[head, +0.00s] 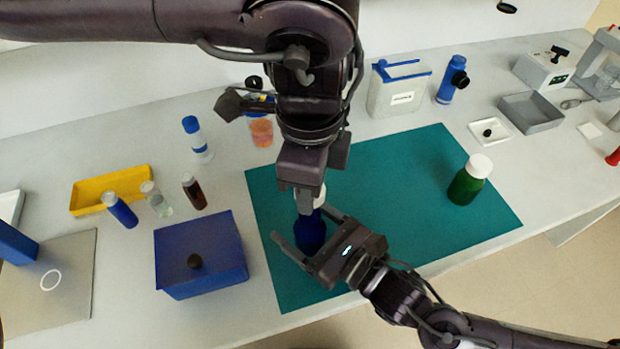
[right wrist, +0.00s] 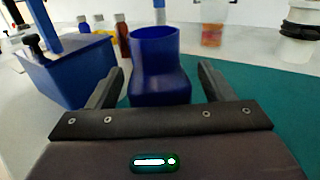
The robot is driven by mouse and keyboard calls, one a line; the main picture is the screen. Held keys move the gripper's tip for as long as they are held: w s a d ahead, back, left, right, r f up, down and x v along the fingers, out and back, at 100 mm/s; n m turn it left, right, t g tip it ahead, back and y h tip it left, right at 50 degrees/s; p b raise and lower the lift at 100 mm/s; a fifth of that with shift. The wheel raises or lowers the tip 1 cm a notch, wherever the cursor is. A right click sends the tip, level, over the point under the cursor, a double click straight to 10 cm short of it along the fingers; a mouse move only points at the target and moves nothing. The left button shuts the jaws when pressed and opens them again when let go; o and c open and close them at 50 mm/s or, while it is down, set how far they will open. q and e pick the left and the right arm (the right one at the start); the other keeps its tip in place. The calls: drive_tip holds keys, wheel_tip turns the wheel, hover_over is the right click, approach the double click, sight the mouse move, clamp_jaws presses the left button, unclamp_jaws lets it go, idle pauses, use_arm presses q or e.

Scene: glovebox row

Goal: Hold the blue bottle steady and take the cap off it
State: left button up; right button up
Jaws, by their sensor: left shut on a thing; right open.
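The blue bottle (head: 312,236) stands upright on the teal mat (head: 405,165). In the right wrist view the blue bottle (right wrist: 160,75) shows an open neck with no cap on it. My right gripper (head: 306,228) is open, with one finger on each side of the bottle and gaps showing in the right wrist view (right wrist: 159,82). My left gripper (head: 304,200) points down over the bottle and is shut on the white cap (head: 320,196), which is partly hidden by its fingers.
A blue box (head: 205,250) with a black knob stands left of the mat. A green bottle (head: 466,187) with a white cap stands on the mat's right. Several vials, a yellow tray (head: 95,190) and an orange-filled beaker (head: 262,132) stand behind. The mat between the bottles is clear.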

sight(322, 240)
use_arm(q)
drive_tip(key=shift+f+b, duration=0.75)
use_arm(e)
drive_tip(key=v, duration=1)
drive_tip(key=shift+f, duration=0.1)
drive_tip(key=shift+v, duration=0.8)
use_arm(q)
drive_tip(key=shift+s+f, duration=0.1)
drive_tip(key=shift+s, duration=0.05)
use_arm(e)
drive_tip(key=shift+s, duration=0.15)
